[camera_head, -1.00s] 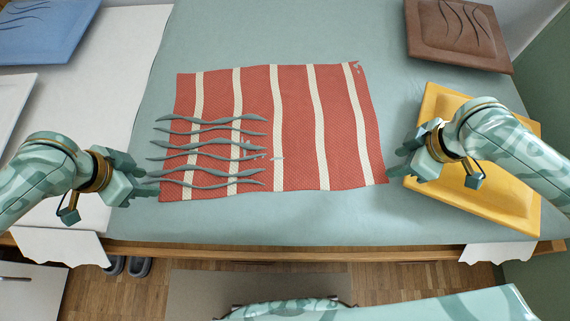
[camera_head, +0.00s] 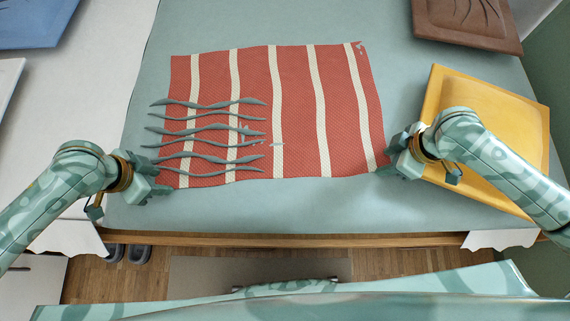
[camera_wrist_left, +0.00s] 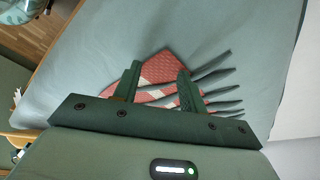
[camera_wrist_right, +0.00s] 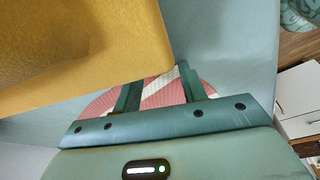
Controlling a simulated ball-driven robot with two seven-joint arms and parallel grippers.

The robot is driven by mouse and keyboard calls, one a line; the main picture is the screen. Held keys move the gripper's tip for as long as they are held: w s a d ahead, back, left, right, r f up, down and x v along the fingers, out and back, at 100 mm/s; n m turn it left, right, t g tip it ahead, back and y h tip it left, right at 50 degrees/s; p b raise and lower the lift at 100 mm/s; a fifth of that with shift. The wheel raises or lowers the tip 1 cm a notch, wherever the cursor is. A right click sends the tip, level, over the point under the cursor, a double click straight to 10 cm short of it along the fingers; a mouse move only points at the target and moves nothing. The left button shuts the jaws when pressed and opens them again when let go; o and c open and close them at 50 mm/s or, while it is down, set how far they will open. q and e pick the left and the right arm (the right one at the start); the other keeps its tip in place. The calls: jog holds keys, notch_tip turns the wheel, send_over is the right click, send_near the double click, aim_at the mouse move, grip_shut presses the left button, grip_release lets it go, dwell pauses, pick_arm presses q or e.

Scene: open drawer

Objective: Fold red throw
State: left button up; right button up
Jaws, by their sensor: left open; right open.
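The red throw (camera_head: 300,110) with cream stripes lies flat and spread out on the pale green surface. Grey wavy strips show across its left part. My left gripper (camera_head: 168,181) is open at the throw's near left corner; in the left wrist view the throw (camera_wrist_left: 155,67) shows between and beyond the fingers (camera_wrist_left: 157,90). My right gripper (camera_head: 385,171) is open at the near right corner; in the right wrist view the throw (camera_wrist_right: 160,90) shows between its fingers (camera_wrist_right: 156,88). I cannot tell whether the fingers touch the cloth.
A yellow square cushion (camera_head: 490,110) lies close on the right, partly under my right arm. A brown cushion (camera_head: 468,22) is at the back right and a blue one (camera_head: 35,22) at the back left. The wooden front edge (camera_head: 300,240) runs along the near side.

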pick_arm(q)
jog(key=shift+f, duration=0.15)
pick_arm(e)
jog(key=shift+f, duration=0.15)
pick_arm(q)
jog(key=shift+c, duration=0.6)
pick_arm(e)
jog(key=shift+c, duration=0.6)
pick_arm(q)
jog(key=shift+s+f, duration=0.1)
grip_shut()
pick_arm(e)
jog(key=shift+s, duration=0.1)
grip_shut()
jog(key=shift+f, duration=0.1)
